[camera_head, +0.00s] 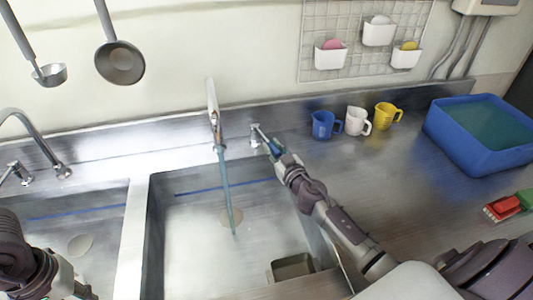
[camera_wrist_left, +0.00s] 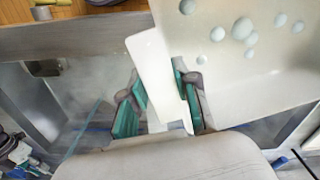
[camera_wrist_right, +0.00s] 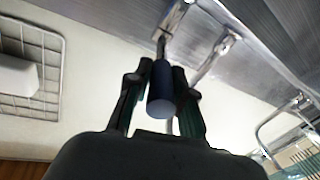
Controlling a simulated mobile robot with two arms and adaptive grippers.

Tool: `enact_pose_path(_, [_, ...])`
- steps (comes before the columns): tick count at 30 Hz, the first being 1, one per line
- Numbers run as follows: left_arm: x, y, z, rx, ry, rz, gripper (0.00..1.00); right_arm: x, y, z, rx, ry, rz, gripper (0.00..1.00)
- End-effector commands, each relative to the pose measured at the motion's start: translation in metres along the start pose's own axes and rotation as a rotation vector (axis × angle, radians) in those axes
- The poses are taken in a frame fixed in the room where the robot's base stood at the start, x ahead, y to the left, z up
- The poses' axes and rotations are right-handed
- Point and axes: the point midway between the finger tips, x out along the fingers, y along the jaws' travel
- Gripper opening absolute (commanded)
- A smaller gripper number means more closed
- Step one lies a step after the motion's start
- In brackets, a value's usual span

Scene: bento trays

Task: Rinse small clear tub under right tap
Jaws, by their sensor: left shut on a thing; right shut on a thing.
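The right tap (camera_head: 213,125) runs a thin bluish stream of water into the right sink basin (camera_head: 190,255). My right gripper (camera_head: 271,146) is shut on the tap's lever; the right wrist view shows its dark blue end (camera_wrist_right: 161,92) between the fingers. In the left wrist view, my left gripper (camera_wrist_left: 165,108) is shut on the wall of the pale tub (camera_wrist_left: 225,80). Several pale suds blobs dot the tub. The tub is not visible in the head view, where only part of my left gripper's arm shows at the lower left.
A left tap (camera_head: 45,150) hangs over the left basin (camera_head: 30,205). A grey box (camera_head: 292,267) is in the right basin's near corner. Blue (camera_head: 323,125), white (camera_head: 357,122) and yellow (camera_head: 386,116) cups, a blue bin (camera_head: 470,150) and a red brush (camera_head: 502,208) stand on the right counter.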

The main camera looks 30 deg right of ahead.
Motion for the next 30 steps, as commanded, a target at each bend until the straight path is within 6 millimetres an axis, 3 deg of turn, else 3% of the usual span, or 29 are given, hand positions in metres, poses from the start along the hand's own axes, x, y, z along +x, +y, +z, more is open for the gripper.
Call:
enact_pose_path(11, [0.002, 0.0, 0.0, 0.0, 0.001, 0.0, 0.0, -0.001, 0.005, 0.002, 0.001, 0.006, -0.034, 0.0])
enact_pose_path(12, [0.002, 0.0, 0.0, 0.0, 0.001, 0.0, 0.0, -0.001, 0.005, 0.002, 0.001, 0.006, -0.034, 0.25])
enact_pose_path(16, [0.002, 0.0, 0.0, 0.0, 0.001, 0.0, 0.0, -0.001, 0.005, 0.001, 0.001, 0.006, -0.034, 0.47])
enact_pose_path(26, [0.002, 0.0, 0.0, 0.0, 0.001, 0.0, 0.0, -0.003, 0.005, 0.001, 0.001, 0.007, -0.034, 0.47])
enact_pose_path(30, [0.002, 0.0, 0.0, 0.0, 0.001, 0.0, 0.0, -0.018, 0.005, 0.002, 0.001, 0.005, -0.035, 0.47])
